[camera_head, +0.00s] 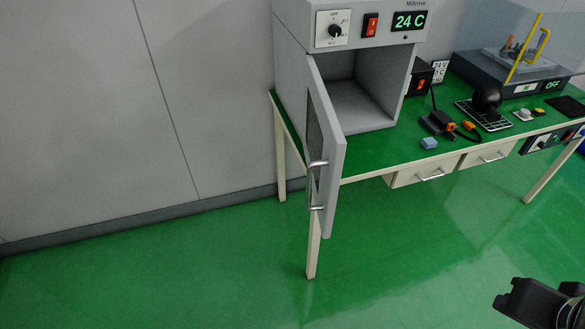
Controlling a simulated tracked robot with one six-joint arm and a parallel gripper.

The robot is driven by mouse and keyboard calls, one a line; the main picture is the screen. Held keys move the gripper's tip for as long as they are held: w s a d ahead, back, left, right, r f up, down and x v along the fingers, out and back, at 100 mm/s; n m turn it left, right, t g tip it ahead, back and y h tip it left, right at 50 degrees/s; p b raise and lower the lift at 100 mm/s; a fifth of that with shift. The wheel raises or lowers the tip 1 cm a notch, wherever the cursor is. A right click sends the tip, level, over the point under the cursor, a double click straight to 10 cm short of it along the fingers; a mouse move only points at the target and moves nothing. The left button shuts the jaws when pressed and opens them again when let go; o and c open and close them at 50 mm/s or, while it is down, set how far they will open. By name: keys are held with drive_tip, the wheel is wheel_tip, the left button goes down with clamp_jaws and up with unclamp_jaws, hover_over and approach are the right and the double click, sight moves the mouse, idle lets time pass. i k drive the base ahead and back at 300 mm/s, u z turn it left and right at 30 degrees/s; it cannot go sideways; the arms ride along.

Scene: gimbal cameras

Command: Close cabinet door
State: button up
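The grey cabinet (285,60) stands on the green-topped table at the upper middle of the head view. Its door (334,160) is hinged on the left and stands wide open, swung out past the table's front edge. A metal handle (316,187) is on the door's outer face, near its free edge. The cabinet's inside looks empty. A black part of my arm or gripper (540,303) shows at the lower right corner, well apart from the door. Its fingertips cannot be made out clearly.
The table (358,175) has pale legs and two drawers (425,172). Small tools (442,124), a blue block (429,143) and a clear-covered device (515,70) stand on its right part. The green floor (400,255) in front is clear. A grey wall (80,120) is behind.

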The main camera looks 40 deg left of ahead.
sight(324, 144)
drive_tip(key=k, duration=0.4)
drive_tip(key=u, duration=1.3)
drive_tip(key=i, duration=1)
drive_tip(key=k, duration=0.5)
